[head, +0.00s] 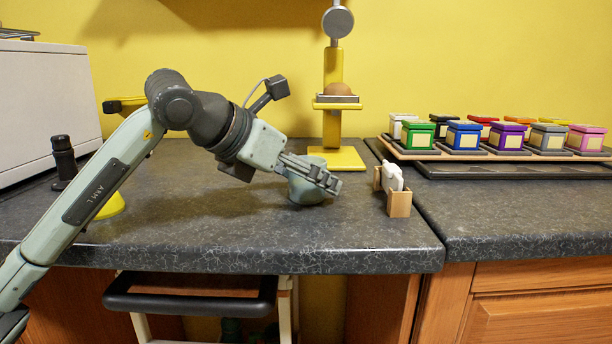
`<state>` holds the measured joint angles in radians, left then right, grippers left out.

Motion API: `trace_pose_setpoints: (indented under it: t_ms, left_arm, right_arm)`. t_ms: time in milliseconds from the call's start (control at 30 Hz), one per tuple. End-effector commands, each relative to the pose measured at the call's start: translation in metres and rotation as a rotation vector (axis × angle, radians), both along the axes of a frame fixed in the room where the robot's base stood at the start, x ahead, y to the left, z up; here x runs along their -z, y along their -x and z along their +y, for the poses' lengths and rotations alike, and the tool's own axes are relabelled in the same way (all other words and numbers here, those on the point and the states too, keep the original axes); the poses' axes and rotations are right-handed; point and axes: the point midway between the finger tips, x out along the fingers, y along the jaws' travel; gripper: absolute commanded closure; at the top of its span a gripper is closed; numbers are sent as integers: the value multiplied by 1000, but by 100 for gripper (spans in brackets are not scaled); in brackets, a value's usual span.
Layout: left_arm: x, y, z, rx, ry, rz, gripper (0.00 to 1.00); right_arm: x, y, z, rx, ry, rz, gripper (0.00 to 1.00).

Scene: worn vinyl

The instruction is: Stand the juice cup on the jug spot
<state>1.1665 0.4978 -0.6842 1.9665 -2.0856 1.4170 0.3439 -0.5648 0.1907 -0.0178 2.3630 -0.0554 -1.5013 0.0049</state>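A grey-green cup (306,194) stands upright on the dark worktop (225,225), near the middle of the head view. I take it for the juice cup. My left gripper (322,179) reaches in from the left and its fingers cross in front of the cup, hiding much of its upper part. I cannot tell whether the fingers are closed on the cup or only beside it. I cannot make out a marked jug spot. My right gripper is out of view.
Several coloured boxes sit on a tray (400,152) at right. A black cylinder (64,157) and white appliance (45,100) are left.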

Motion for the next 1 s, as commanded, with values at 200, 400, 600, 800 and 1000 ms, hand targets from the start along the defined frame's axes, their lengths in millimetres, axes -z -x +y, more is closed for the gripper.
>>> trace_pose_setpoints:
  t_ms: [200,400,600,800,1000]
  left_arm:
    - [-1,0,0,0,1,-1,26]
    - [-5,4,5,-1,0,-1,26]
    - [-10,9,9,-1,1,0,26]
    - [-14,14,14,-1,1,-2,26]
    - [-18,18,19,0,1,-1,26]
  right_arm:
    - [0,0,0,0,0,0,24]
    - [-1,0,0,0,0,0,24]
    - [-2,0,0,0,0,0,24]
    - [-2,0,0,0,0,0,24]
    - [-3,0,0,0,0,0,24]
